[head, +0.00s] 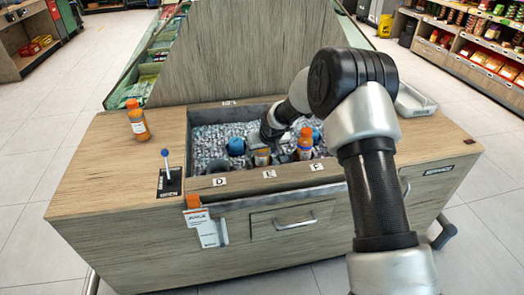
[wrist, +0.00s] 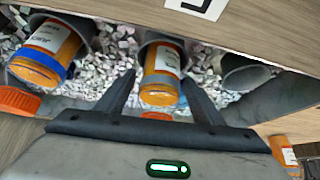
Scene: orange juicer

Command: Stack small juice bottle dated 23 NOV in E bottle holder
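A small orange juice bottle (head: 262,157) with a white label sits in the middle holder, behind the E label (head: 270,174). In the wrist view this bottle (wrist: 162,68) stands in a grey cup-like holder, between the two dark fingers of my gripper (wrist: 160,90). The fingers are apart, with a narrow gap visible on each side of the bottle. In the head view my gripper (head: 270,132) is low over the basin, largely hidden by my arm. The date on the label is too small to read.
A bottle (head: 305,143) stands near the F label (head: 316,166). An empty holder (wrist: 246,72) shows right of the middle one in the wrist view. Another bottle (head: 138,118) stands on the counter's left, near a blue-knobbed lever (head: 165,154). Grey ice fills the basin.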

